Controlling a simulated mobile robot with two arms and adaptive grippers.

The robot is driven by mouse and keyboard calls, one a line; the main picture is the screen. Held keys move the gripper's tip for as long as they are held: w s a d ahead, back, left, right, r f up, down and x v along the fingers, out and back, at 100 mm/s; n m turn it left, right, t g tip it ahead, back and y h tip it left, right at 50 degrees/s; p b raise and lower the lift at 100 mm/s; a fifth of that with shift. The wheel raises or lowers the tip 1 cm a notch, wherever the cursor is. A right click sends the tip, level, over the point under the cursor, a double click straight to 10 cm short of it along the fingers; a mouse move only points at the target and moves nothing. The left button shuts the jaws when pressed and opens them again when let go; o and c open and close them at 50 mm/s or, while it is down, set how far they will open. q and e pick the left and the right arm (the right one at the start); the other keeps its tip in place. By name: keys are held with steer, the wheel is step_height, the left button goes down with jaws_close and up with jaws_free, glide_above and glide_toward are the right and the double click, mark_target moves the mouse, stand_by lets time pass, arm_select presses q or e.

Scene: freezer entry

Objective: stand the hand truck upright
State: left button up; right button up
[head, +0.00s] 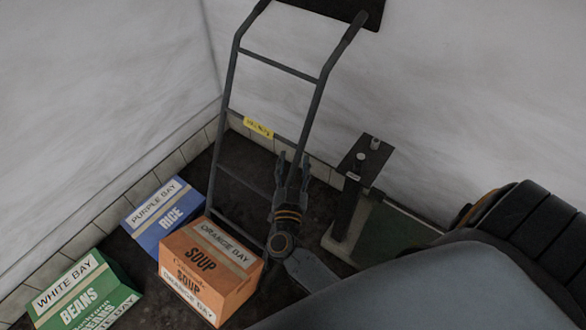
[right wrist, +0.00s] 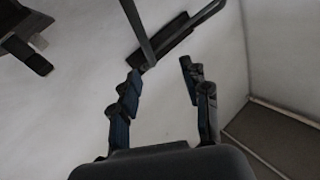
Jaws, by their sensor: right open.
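The hand truck (head: 279,66) is a dark grey tubular frame with two long rails and crossbars, standing near the wall corner in the head view. Its top end reaches the upper edge of the picture; its foot is partly hidden behind the boxes, so I cannot tell its exact tilt. My right gripper (head: 294,160) is open, its fingers pointing up the picture across the truck's right rail. In the right wrist view the open fingers (right wrist: 161,74) have nothing between their tips; dark bars of the truck (right wrist: 140,33) show beyond them. My left gripper is not in view.
An orange soup box (head: 211,262), a blue rice box (head: 163,214) and a green beans box (head: 86,293) lie left of my arm. A dark-topped post (head: 365,157) stands right of the truck, near a green surface (head: 395,235). Pale walls close the corner.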

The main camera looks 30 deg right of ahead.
steer(key=shift+v, duration=1.05)
steer(key=shift+p, duration=0.4)
